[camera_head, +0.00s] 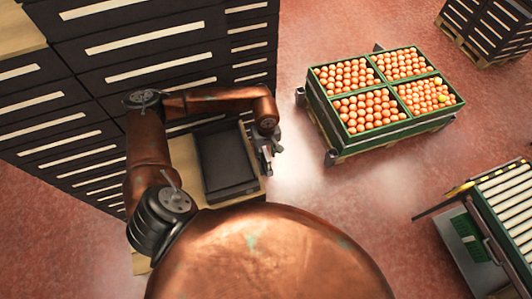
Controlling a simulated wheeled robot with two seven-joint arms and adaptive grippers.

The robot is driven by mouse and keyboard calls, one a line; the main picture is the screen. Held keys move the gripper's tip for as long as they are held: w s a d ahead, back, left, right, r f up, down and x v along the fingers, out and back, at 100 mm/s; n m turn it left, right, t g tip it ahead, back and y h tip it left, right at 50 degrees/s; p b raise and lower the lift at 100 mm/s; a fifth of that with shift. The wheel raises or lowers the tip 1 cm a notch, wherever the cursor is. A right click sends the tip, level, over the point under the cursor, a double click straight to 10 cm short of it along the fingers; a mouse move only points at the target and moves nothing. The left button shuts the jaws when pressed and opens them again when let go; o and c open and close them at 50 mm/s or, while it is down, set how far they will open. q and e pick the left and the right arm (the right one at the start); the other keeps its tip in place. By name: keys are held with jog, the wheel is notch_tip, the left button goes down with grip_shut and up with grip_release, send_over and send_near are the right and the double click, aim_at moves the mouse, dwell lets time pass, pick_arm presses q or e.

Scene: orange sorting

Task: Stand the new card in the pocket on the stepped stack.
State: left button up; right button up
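The stepped stack of black crates (140,42) with pale slots fills the upper left. Its lowest visible step is a dark crate (228,162) on a pale wooden pallet (142,262). My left arm reaches across in front of the stack. My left gripper (267,166) points down just right of that low crate. Its fingers are small and dark, so I cannot tell if they are open or shut, or if they hold something. I cannot make out the card or the pocket. My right gripper is out of view.
Green crates of oranges (360,139) stand on a pallet at the upper right, with a few greenish fruits at their right. A roller conveyor (505,205) is at the right edge. More dark crates (490,30) stand top right. Red floor (350,200) between is clear.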

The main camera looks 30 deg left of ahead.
pick_arm(q)
notch_tip(320, 180, up, 12)
dwell(0.6)
notch_tip(320, 180, up, 7)
jog(key=p, duration=0.2)
jog(key=shift+p, duration=0.4)
dwell(0.4)
